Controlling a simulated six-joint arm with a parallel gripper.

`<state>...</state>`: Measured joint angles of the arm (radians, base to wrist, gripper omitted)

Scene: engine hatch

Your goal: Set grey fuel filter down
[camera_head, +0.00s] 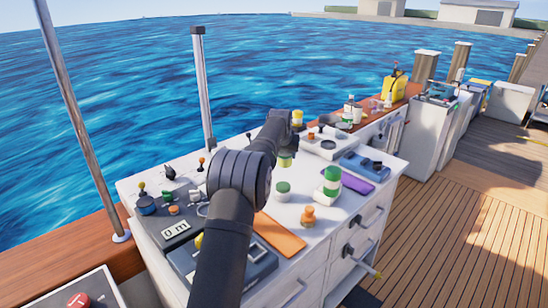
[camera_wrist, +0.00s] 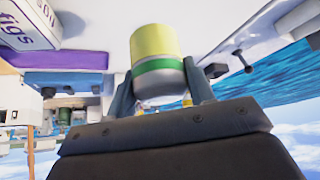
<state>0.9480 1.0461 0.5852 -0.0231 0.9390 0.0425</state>
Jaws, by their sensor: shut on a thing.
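The fuel filter (camera_wrist: 162,70) shows in the wrist view as a cylinder with a grey part, a green band and a pale yellow end. My gripper (camera_wrist: 160,92) is shut on it, with one dark finger on each side. In the head view the filter (camera_head: 285,160) shows small and yellow-green below the end of my arm, over the white worktop (camera_head: 262,197). My arm hides much of the gripper there. I cannot tell whether the filter touches the worktop.
A dark green-lidded jar (camera_head: 283,188), a green-and-white container (camera_head: 328,184) and an orange bottle (camera_head: 308,215) stand nearby. An orange mat (camera_head: 280,236) lies in front and a purple mat (camera_head: 357,183) at right. A blue device (camera_head: 364,166) and a grey tray (camera_head: 328,146) sit behind.

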